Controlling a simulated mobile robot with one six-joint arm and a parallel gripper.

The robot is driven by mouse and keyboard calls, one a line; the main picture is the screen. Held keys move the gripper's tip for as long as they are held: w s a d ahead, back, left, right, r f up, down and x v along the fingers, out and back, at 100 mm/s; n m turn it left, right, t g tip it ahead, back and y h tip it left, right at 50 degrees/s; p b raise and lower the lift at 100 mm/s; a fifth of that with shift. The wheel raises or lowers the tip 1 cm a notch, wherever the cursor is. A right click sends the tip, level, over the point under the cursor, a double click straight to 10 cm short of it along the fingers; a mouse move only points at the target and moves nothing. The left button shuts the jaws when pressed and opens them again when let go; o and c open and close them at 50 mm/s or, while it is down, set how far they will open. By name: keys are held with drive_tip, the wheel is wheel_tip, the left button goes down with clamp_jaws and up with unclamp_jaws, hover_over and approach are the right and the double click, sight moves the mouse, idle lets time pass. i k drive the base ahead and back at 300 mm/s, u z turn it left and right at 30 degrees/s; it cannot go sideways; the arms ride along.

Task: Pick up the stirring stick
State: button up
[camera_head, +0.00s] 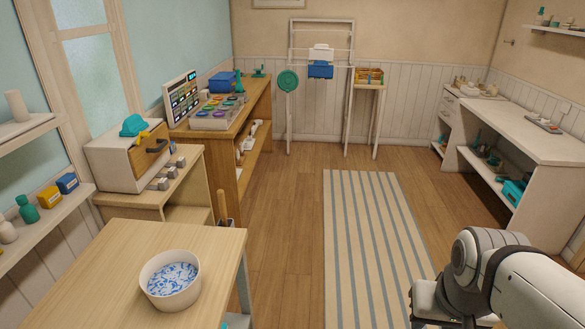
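A thin brown upright stick (222,204) shows just behind the far right edge of the near wooden table (95,265). Its lower part is hidden, and I cannot tell for sure that it is the stirring stick. A white bowl (171,279) with blue and white contents stands on this table. No stick shows in the bowl. My arm is at the lower right, well apart from the table, above the floor by the rug. My gripper does not show.
A striped rug (370,240) lies on open wooden floor in the middle. A white counter (520,130) runs along the right wall.

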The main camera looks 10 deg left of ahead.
sight(222, 204)
drive_tip(key=u, duration=0.15)
drive_tip(key=i, duration=1.4)
drive_tip(key=u, duration=1.25)
drive_tip(key=i, duration=0.6)
drive_tip(key=u, duration=0.25)
drive_tip(key=k, duration=0.7)
drive_tip(key=u, duration=0.25)
drive_tip(key=i, duration=0.7)
drive_tip(key=z, duration=0.1)
